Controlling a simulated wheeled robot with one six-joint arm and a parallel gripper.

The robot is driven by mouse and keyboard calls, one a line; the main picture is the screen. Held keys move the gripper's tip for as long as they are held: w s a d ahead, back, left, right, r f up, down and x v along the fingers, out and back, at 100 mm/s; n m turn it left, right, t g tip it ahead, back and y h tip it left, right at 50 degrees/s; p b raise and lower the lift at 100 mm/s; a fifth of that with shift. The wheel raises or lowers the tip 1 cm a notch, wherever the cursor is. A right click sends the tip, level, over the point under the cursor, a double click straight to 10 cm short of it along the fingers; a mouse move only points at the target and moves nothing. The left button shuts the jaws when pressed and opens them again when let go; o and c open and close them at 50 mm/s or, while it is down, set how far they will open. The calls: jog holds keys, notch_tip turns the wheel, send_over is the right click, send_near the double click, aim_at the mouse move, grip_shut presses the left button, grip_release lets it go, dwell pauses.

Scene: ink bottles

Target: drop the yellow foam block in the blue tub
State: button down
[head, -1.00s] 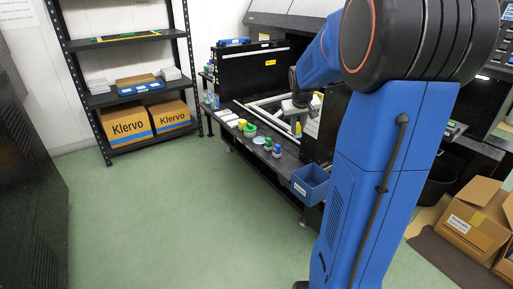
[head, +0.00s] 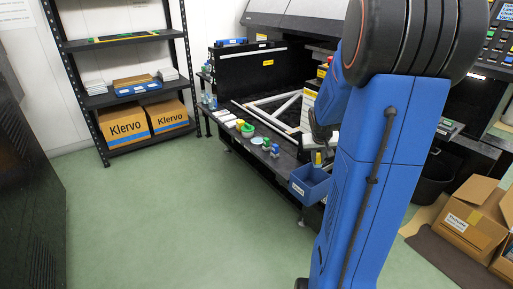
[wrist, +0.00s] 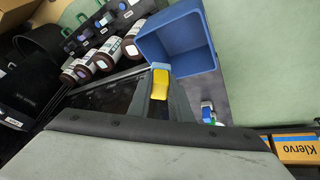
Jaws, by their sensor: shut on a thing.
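The yellow foam block (head: 318,158) shows just above the far edge of the blue tub (head: 302,190) in the head view. In the wrist view the yellow block (wrist: 160,84) is at the end of my gripper (wrist: 160,96), which is shut on it. The blue tub (wrist: 205,56) is open and lies just beyond the block in that view; its visible inside looks empty. The block appears close to the tub's rim; I cannot tell whether it is over the opening. My arm hides much of the gripper in the head view.
Small bottles and a green-rimmed dish (head: 247,130) stand along the black bench ledge left of the tub. A shelf with Klervo boxes (head: 127,124) stands at the back left. The green floor in front is clear.

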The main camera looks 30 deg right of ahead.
jog(key=shift+f, duration=0.75)
jog(key=c, duration=1.5)
grip_release()
jog(key=shift+c, duration=0.2)
jog(key=v, duration=1.7)
jog(key=shift+r, duration=0.2)
jog(key=shift+a, duration=0.2)
jog(key=s+a+f+n+y, duration=0.1)
jog(key=s+a+n, duration=0.1)
jog(key=s+a, duration=0.3)
jog(key=s+a+f+n+t+y, duration=0.1)
jog(key=s+a, duration=0.4)
jog(key=a, duration=0.9)
jog(key=s+a+f+n+y, duration=0.1)
jog(key=s+a, duration=0.4)
jog(key=a, duration=0.5)
jog(key=shift+s+n+y, duration=0.3)
jog(key=shift+n+y, duration=0.2)
jog(key=shift+n, duration=0.6)
